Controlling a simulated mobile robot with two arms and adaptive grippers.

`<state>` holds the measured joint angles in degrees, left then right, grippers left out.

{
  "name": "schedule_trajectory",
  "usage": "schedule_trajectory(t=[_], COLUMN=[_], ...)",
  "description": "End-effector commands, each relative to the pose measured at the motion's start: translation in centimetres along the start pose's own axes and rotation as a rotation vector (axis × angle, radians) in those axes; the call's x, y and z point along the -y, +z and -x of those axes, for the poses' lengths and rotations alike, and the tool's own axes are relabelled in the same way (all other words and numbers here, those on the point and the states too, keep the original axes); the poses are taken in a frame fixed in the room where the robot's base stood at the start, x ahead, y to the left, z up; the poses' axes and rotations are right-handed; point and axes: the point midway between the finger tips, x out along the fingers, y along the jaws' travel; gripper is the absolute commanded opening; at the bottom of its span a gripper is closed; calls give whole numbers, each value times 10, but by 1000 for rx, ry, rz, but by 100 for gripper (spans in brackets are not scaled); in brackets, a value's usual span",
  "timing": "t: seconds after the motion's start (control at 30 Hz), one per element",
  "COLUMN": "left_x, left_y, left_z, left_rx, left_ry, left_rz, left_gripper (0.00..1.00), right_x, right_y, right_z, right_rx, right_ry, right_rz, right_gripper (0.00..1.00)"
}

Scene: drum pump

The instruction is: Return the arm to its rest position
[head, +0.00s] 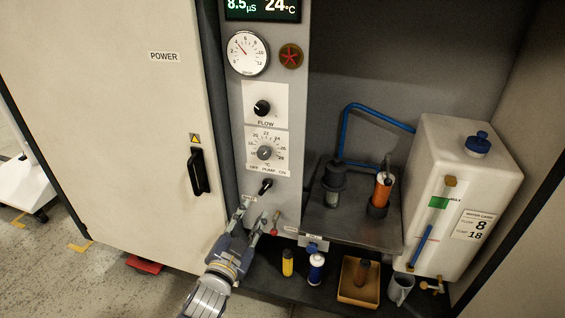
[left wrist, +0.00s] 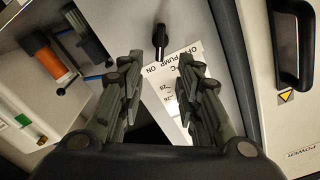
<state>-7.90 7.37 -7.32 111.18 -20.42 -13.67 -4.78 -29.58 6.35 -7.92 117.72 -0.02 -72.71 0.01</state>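My left gripper (head: 257,219) is in front of the grey control panel (head: 234,100), below the pump switch (head: 266,187). Its two fingers are spread apart with nothing between them. In the left wrist view the open fingers (left wrist: 160,90) frame the panel, with the black pump switch (left wrist: 160,40) beyond them, apart from the fingers. The switch handle slants in the head view. My right gripper shows in neither view.
A white cabinet door (head: 120,130) with a black handle (head: 198,172) is on the left. On the right are a metal shelf (head: 340,226), a white tank (head: 455,190), and a yellow tray (head: 345,290). A yellow bottle (head: 288,263) and a white-blue bottle (head: 316,268) stand below.

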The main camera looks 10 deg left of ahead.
Motion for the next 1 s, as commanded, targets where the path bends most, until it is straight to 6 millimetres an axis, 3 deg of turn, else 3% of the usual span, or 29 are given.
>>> schedule_trajectory(t=[0.13, 0.27, 0.4, 0.5, 0.6, 0.87, 1.0], left_x=[-6, -28, -68, -95, -118, -158, -163], left_y=[14, 64, 135, 172, 197, 226, 238], left_z=[5, 30, 88, 137, 184, 298, 296], left_rx=[50, 235, 540, 742, 910, 1267, 1270], left_ry=[14, 67, 162, 231, 292, 436, 437], left_rz=[18, 85, 188, 248, 294, 367, 360], left_gripper=[32, 32, 32, 32, 32, 32, 32], right_x=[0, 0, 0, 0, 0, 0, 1], right_y=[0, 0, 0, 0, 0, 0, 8], right_z=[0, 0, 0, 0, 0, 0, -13], right_rx=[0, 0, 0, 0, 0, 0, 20], right_ry=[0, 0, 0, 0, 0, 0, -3], right_rz=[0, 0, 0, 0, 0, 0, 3], right_gripper=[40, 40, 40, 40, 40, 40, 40])
